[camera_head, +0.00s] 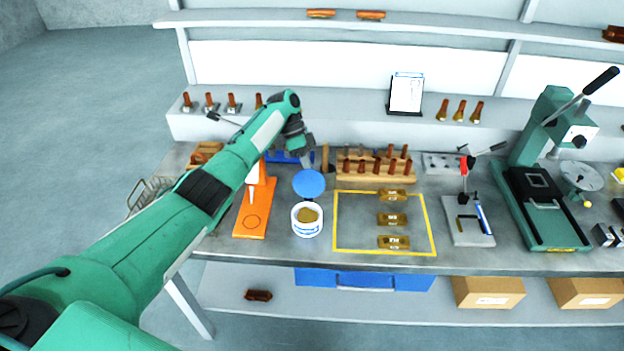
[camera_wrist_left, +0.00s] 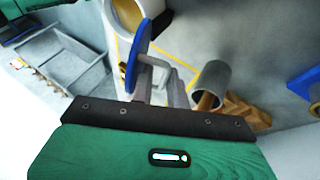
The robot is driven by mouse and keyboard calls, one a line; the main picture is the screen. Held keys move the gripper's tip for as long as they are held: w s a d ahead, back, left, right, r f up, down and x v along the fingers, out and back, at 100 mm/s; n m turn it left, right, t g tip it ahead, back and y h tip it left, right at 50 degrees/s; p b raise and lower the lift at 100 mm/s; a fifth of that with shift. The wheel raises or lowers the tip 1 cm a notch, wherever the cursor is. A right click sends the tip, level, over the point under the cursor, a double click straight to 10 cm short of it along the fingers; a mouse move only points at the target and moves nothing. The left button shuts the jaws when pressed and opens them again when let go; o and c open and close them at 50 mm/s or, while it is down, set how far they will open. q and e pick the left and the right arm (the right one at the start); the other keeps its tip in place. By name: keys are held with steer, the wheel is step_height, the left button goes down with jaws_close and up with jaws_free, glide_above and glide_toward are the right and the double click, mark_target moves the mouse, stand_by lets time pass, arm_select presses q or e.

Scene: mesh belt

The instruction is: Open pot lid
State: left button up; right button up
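The white pot (camera_head: 307,229) stands upright on the grey bench with its top uncovered and tan contents showing. Its round mouth also shows at the top of the left wrist view (camera_wrist_left: 129,14). The round blue lid (camera_head: 309,183) is tilted up just behind the pot's mouth; the left wrist view shows it nearly edge-on (camera_wrist_left: 135,60). My left gripper (camera_head: 307,160) is behind the lid, its fingers (camera_wrist_left: 158,75) right beside it and seemingly touching. I cannot tell whether they grip the lid. My right gripper is out of view.
An orange stand (camera_head: 256,215) is left of the pot. A yellow-outlined area (camera_head: 360,235) with brass blocks is to the right. A wooden rack of brown pegs (camera_head: 375,168) and a grey cylinder (camera_wrist_left: 212,78) stand close to the gripper.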

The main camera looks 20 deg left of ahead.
arm_select(q)
steer(key=b+v, duration=0.3)
steer(key=v, duration=0.8)
steer(key=shift+w+r, duration=0.1)
